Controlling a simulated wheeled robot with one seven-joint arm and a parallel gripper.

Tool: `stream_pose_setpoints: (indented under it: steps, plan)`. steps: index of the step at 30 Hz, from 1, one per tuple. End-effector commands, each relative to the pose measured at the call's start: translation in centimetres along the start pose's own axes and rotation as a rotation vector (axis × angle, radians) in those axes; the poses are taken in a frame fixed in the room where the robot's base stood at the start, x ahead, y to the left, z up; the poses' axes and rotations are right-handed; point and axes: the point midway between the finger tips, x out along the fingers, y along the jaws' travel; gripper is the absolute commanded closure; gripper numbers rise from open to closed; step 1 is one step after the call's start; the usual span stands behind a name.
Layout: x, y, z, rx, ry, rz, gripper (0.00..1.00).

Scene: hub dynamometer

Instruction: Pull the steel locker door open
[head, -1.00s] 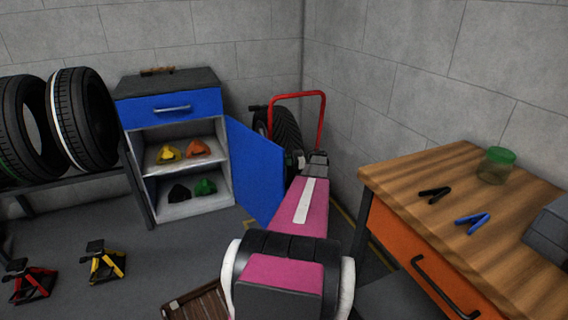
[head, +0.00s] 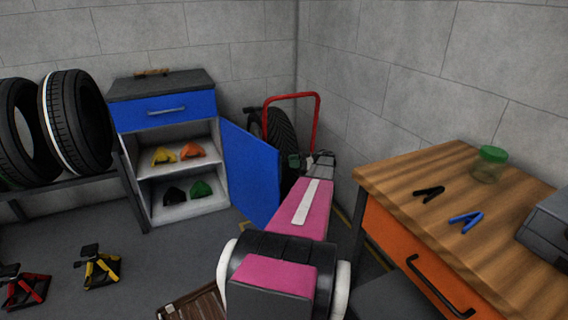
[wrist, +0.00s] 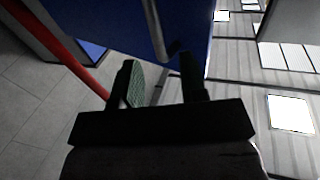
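The steel locker door (head: 250,172) is a blue panel on the right side of a cabinet with a blue drawer (head: 165,108). It stands swung wide open, with the shelves exposed. In the wrist view the door (wrist: 110,12) fills the top, with a grey bar handle (wrist: 155,25) on it. My gripper (wrist: 158,78) is open, its two dark fingers apart and pointing toward the door. The handle's lower end shows near the fingertips, not clasped. In the head view my gripper (head: 318,160) is just right of the door's free edge; its fingers are hard to make out.
Yellow, orange, black and green items (head: 193,150) lie on the shelves. A red-framed cart (head: 318,120) with a tire stands behind my gripper. A wooden workbench (head: 400,180) is at the right. Tires (head: 75,120) and jack stands (head: 97,268) are at the left. Open floor lies before the cabinet.

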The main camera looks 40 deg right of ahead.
Motion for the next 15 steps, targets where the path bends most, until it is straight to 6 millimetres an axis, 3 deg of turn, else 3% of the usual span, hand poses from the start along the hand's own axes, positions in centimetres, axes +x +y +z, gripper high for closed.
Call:
stream_pose_setpoints:
  steps: [6, 15]
  plan:
    - [-3.4, 0.1, 0.1, 0.001, 0.000, 0.000, 0.61]
    - [-4.7, -0.1, 0.0, 0.001, 0.000, -0.001, 0.61]
